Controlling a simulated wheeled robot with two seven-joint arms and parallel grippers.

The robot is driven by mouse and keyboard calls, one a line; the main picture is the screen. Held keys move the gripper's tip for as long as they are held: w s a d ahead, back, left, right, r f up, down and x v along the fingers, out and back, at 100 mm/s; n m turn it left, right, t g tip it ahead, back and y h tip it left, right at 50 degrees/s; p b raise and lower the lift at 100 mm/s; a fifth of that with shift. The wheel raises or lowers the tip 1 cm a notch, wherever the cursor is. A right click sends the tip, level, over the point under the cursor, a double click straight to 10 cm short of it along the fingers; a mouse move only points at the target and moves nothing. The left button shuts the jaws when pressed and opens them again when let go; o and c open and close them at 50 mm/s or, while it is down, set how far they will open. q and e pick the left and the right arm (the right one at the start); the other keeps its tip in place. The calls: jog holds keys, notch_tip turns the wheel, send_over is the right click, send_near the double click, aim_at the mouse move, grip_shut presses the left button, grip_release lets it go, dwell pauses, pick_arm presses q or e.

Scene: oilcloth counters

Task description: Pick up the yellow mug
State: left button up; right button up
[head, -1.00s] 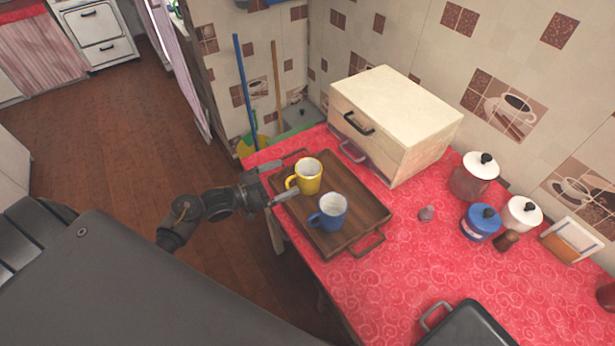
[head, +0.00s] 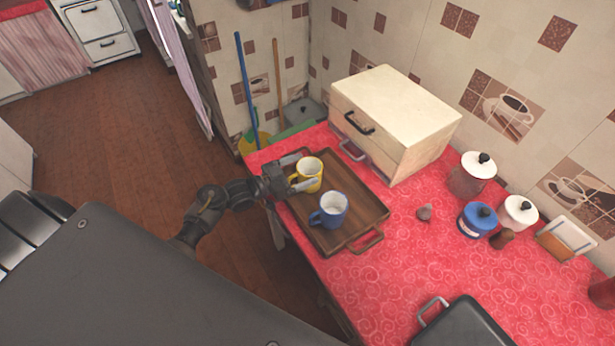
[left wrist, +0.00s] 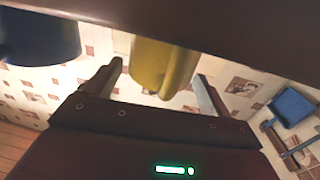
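The yellow mug (head: 309,175) stands upright on the brown wooden tray (head: 351,232), with its handle toward my left gripper. My left gripper (head: 304,171) is open at the mug, with one finger on its far side and one on its near side. In the left wrist view the yellow mug (left wrist: 163,65) shows between the two spread fingers (left wrist: 158,85), with a gap beside each. A blue mug (head: 333,211) stands close by on the tray and also shows in the left wrist view (left wrist: 38,40). My right gripper is not in view.
A cream bread box (head: 396,110) stands behind the tray on the red counter (head: 380,290). White, blue and red-brown canisters (head: 478,222) stand at the right. A dark pan (head: 466,325) is at the front. The counter between tray and canisters is mostly clear.

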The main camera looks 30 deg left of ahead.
pick_arm(q)
jog(key=c, duration=0.9)
jog(key=shift+r, duration=0.2)
jog(key=shift+r, duration=0.3)
notch_tip(320, 180, up, 2)
jog(key=shift+r+b, duration=0.15)
jog(key=shift+b, duration=0.35)
jog(key=s+a+r, duration=0.1)
jog(key=s+r, duration=0.2)
jog(key=s, duration=0.1)
jog(key=s+a+r, duration=0.2)
jog(key=s+r, duration=0.1)
jog(key=s, duration=0.1)
jog(key=s+a+r+b, duration=0.1)
jog(key=s+a+r, duration=0.1)
jog(key=s+r, duration=0.2)
jog(key=shift+s+a, duration=0.15)
jog(key=shift+s, duration=0.3)
